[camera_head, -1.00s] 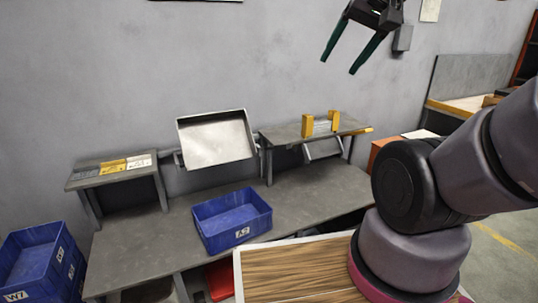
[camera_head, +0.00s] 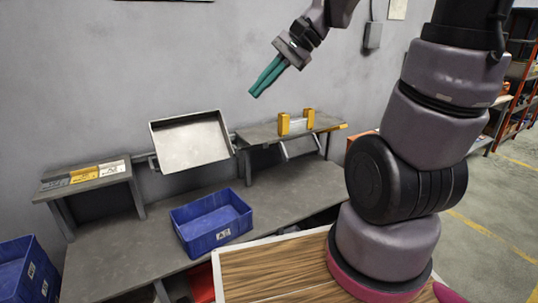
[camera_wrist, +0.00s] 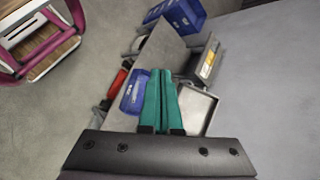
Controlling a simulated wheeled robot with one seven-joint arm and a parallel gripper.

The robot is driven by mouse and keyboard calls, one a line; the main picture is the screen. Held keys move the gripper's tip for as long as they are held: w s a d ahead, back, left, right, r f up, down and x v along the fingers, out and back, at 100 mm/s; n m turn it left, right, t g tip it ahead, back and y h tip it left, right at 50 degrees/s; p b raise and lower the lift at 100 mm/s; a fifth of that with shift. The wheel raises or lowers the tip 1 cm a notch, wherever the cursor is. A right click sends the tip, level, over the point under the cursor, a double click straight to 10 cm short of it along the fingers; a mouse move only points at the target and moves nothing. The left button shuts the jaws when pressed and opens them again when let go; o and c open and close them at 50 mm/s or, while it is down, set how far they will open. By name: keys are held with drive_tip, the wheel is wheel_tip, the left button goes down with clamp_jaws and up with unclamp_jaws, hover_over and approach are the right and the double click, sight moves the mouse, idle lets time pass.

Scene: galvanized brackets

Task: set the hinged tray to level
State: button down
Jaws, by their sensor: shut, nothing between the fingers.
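The hinged tray (camera_head: 192,143) is a shallow metal tray with a raised rim, mounted between two grey stands above the bench. It is tilted, with its inside facing toward me in the head view. It also shows in the wrist view (camera_wrist: 196,108), partly hidden behind my fingers. My gripper (camera_head: 256,92) has teal fingers. They are shut together and empty, high above and to the right of the tray, not touching it. The fingers also show in the middle of the wrist view (camera_wrist: 161,75).
A blue bin (camera_head: 212,222) stands on the grey bench (camera_head: 130,262) in front of the tray. A left stand (camera_head: 62,187) bears labels. A right stand (camera_head: 262,135) bears yellow blocks (camera_head: 284,124). Another blue bin (camera_head: 42,282) is at lower left. The air around my gripper is clear.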

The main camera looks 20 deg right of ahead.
drive_tip(key=w+f+m+t+y, duration=0.3)
drive_tip(key=w+f+m, duration=0.4)
drive_tip(key=w, duration=0.3)
drive_tip(key=w+f+m+t+y, duration=0.35)
drive_tip(key=w+f+m, duration=0.25)
drive_tip(key=w, duration=0.4)
drive_tip(key=w+d+f+m+t+h, duration=0.1)
drive_tip(key=d+f+m+t+h, duration=0.1)
drive_tip(key=f, duration=0.6)
drive_tip(key=w+d+f+m+t+h, duration=0.1)
drive_tip(key=d+f+m+t+h, duration=0.1)
drive_tip(key=d+f+m+h, duration=0.3)
drive_tip(key=w+d+f+m+t+h, duration=0.1)
drive_tip(key=d+f+m+t+h, duration=0.2)
drive_tip(key=d+f, duration=0.4)
wheel_tip(320, 180, down, 5)
drive_tip(key=shift+w+d+m+h, duration=0.25)
drive_tip(key=shift+w+m+h, duration=0.15)
drive_tip(key=shift+m, duration=0.6)
